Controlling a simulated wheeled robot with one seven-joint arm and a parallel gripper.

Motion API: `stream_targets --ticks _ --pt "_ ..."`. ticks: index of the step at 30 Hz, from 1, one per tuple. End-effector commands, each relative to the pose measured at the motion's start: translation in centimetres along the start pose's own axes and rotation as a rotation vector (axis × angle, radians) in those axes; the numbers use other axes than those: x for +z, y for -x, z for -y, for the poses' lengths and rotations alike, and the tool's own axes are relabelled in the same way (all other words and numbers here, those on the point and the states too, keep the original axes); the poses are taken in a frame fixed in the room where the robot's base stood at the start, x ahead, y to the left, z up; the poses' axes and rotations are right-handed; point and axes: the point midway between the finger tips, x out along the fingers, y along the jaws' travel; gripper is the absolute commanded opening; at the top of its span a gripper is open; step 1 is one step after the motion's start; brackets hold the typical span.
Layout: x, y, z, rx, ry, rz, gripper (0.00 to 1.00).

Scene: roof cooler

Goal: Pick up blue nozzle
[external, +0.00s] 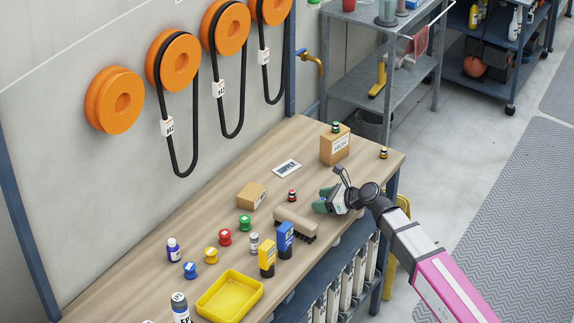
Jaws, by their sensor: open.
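The blue nozzle (190,270) is a small, short blue piece with a pale top. It stands upright on the wooden workbench (140,274), towards the near left part. Similar yellow (211,256), red (225,238) and green (244,225) pieces stand in a slanting row to its right. My gripper (322,202) is open, over the right part of the bench near its front edge. It is well to the right of the blue nozzle and past the brush. Its fingers are small in view, and I see nothing held between them.
A yellow tray (230,298) lies in front. Orange reels (173,60) hang on the wall.

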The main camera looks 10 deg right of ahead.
Motion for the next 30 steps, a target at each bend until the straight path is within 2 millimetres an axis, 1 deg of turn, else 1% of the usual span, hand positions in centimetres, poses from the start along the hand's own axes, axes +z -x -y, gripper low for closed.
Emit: stream_targets --ticks 4,5,6,8,9,10,22,26,30 --pt "0.0 0.1 0.0 0.0 0.0 0.0 0.57" --pt "0.0 0.1 0.0 0.0 0.0 0.0 0.51" --pt "0.0 0.1 0.0 0.0 0.0 0.0 0.38" --pt "0.0 0.1 0.0 0.0 0.0 0.0 0.18" --pt "0.0 0.1 0.0 0.0 0.0 0.0 0.05" --pt "0.0 0.1 0.0 0.0 0.0 0.0 0.04" --pt "0.3 0.2 0.0 0.0 0.0 0.001 0.04" --pt "1.1 0.5 0.0 0.001 0.0 0.001 0.04" --pt "2.6 1.1 0.0 0.0 0.001 0.002 0.04"
